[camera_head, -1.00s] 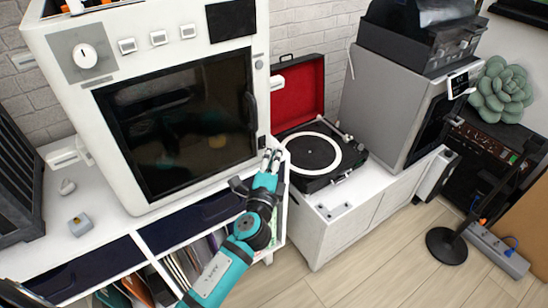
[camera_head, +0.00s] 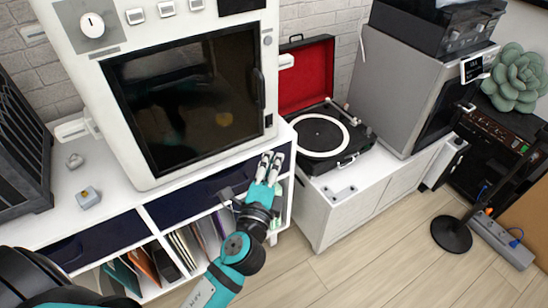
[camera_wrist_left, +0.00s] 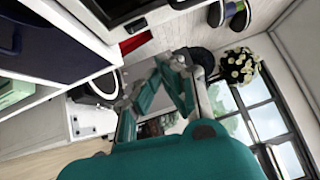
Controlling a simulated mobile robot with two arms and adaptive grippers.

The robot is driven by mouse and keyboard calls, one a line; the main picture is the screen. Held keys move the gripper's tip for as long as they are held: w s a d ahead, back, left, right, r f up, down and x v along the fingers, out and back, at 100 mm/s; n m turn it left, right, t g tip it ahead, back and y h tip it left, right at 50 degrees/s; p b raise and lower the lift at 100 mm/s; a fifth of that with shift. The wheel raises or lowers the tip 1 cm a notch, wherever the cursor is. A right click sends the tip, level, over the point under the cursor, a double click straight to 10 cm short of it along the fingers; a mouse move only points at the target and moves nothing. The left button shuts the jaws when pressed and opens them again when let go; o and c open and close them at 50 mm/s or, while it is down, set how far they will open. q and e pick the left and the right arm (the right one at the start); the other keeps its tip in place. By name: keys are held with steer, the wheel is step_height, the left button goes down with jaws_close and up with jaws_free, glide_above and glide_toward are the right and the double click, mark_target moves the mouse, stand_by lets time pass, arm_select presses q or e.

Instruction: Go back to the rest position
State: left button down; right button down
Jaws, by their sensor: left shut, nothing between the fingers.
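My left gripper (camera_head: 269,166) is shut and empty in the head view. It is in front of the shelf unit's right end, below the white machine's (camera_head: 267,150) lower right corner. In the left wrist view the closed teal and grey fingers (camera_wrist_left: 163,72) show near the middle, with nothing between them. A dark rounded part of my own arm shows at the lower left of the head view. My right gripper cannot be made out in either view.
The white shelf unit (camera_head: 120,218) has dark blue drawers and upright folders below. A red-lined turntable (camera_head: 318,137) stands on a white cabinet to the right. A black stand base (camera_head: 451,236) and a power strip (camera_head: 503,243) are on the floor. The wooden floor (camera_head: 370,270) in front is clear.

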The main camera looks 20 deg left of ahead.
steer(key=shift+s+d, duration=0.2)
steer(key=shift+d, duration=0.1)
arm_select(q)
steer(key=s+f+n+g+h+p, duration=0.1)
steer(key=s+f+n+g, duration=0.3)
steer(key=f, duration=1.4)
steer(key=s+f+n+g+h+p, duration=0.1)
steer(key=s+f+g, duration=0.4)
steer(key=f, duration=1.2)
steer(key=s+a+f+n+g, duration=0.2)
steer(key=s+f, duration=0.4)
steer(key=s, duration=0.4)
steer(key=s+a+f+n+g+p, duration=0.1)
steer(key=s+f+n+g, duration=0.3)
steer(key=s, duration=0.7)
steer(key=s+a+f+n+g+p, duration=0.1)
steer(key=s+a+f+n+g, duration=0.1)
steer(key=s+f, duration=0.7)
steer(key=shift+s+a+n+g, duration=0.45)
steer(key=shift+s+n, duration=0.65)
steer(key=shift+s, duration=0.15)
arm_select(e)
steer(key=r, duration=0.4)
steer(key=shift+w+a+r, duration=0.1)
steer(key=shift+a+r, duration=0.05)
steer(key=shift+a, duration=0.1)
arm_select(q)
steer(key=shift+f, duration=0.1)
